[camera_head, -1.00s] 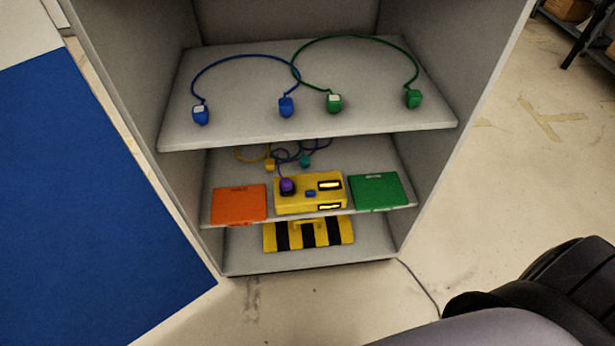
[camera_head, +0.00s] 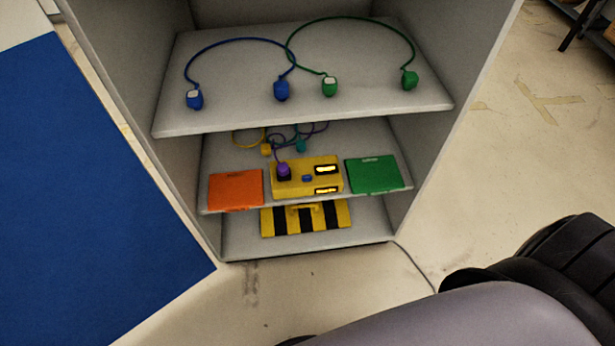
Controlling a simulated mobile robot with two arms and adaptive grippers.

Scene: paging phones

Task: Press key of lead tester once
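The yellow lead tester (camera_head: 325,183) lies on the middle shelf of an open grey cabinet. A small blue key (camera_head: 307,178) shows on its top. Two lit displays are at its right side, one on top and one on the front face. A purple plug (camera_head: 283,169) sits at the dark socket on its left part, with a purple lead running back from it. Part of my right arm fills the lower right of the view. Neither gripper shows.
An orange case (camera_head: 236,190) lies left of the tester and a green case (camera_head: 374,174) right of it. A blue lead (camera_head: 235,40) and a green lead (camera_head: 352,19) lie on the top shelf (camera_head: 230,118). Yellow and teal plugs lie behind the tester. A black-and-yellow striped box (camera_head: 335,213) is below.

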